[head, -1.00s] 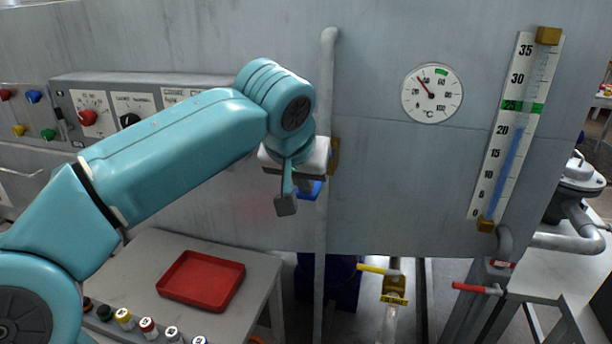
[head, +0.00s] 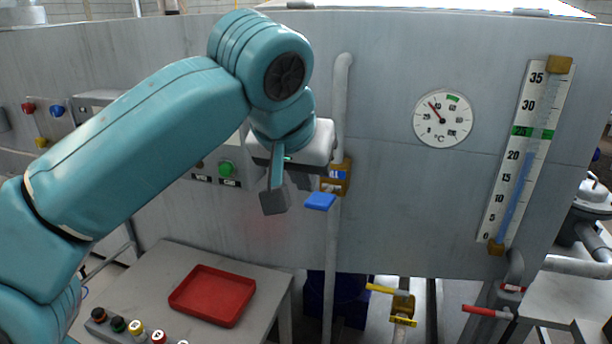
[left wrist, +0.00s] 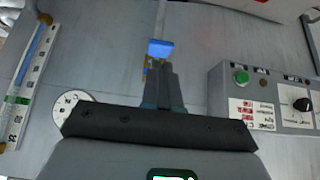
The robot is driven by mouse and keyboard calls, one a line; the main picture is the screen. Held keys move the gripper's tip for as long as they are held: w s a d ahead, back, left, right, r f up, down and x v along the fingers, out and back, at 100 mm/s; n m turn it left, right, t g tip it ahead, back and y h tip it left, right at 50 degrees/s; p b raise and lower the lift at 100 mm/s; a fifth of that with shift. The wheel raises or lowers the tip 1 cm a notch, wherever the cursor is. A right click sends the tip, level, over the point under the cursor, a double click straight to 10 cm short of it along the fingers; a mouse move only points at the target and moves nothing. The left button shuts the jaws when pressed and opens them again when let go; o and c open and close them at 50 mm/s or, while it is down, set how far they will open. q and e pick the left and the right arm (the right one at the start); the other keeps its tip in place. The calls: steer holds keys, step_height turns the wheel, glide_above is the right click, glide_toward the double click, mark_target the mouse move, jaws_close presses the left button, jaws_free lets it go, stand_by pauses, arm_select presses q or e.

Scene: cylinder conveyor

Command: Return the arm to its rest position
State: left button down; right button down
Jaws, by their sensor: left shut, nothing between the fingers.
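My left arm reaches in from the left in the head view, bent at the elbow. Its gripper (head: 273,200) hangs in front of the grey tank wall, above and behind the red tray. In the left wrist view the fingers (left wrist: 168,75) are together with nothing between them. A blue valve handle (head: 320,201) on a brass valve (head: 338,178) is just right of the gripper, and a gap shows between them. The blue handle also shows beyond the fingertips in the left wrist view (left wrist: 160,49). My right gripper is in neither view.
A red tray (head: 213,296) lies on a grey table, with a row of coloured-capped cylinders (head: 136,328) in front. A round dial (head: 443,118) and a level scale (head: 524,150) are on the wall. A control panel with a green button (head: 226,169) is behind my arm. Yellow-handled (head: 386,290) and red-handled (head: 486,311) valves sit lower right.

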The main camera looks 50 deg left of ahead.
arm_select(q)
steer(key=shift+w, duration=0.1)
steer(key=w+d+f+m+g+h, duration=0.15)
steer(key=w+d+f, duration=0.3)
steer(key=f, duration=0.55)
steer(key=w+d+f+m+h, duration=0.15)
steer(key=w+d+f, duration=0.3)
steer(key=f, duration=0.45)
steer(key=w+d+f+m+g+h, duration=0.1)
steer(key=w+d+f+m, duration=0.3)
steer(key=f, duration=0.6)
steer(key=s+d+f+n+g+h, duration=0.1)
steer(key=s+d+f, duration=0.2)
steer(key=f, duration=0.6)
steer(key=s+d+f+g+h, duration=0.1)
steer(key=s+d+f, duration=0.15)
steer(key=f, duration=0.55)
steer(key=s+d+f+n, duration=0.1)
steer(key=s+f, duration=0.6)
steer(key=s, duration=0.1)
steer(key=s+d+f+n+g+h, duration=0.1)
steer(key=s+d+f, duration=0.1)
steer(key=s+f, duration=0.5)
steer(key=shift+s+d+f, duration=0.3)
steer(key=shift+s+f, duration=0.1)
steer(key=shift+s, duration=0.3)
steer(key=shift+w, duration=0.1)
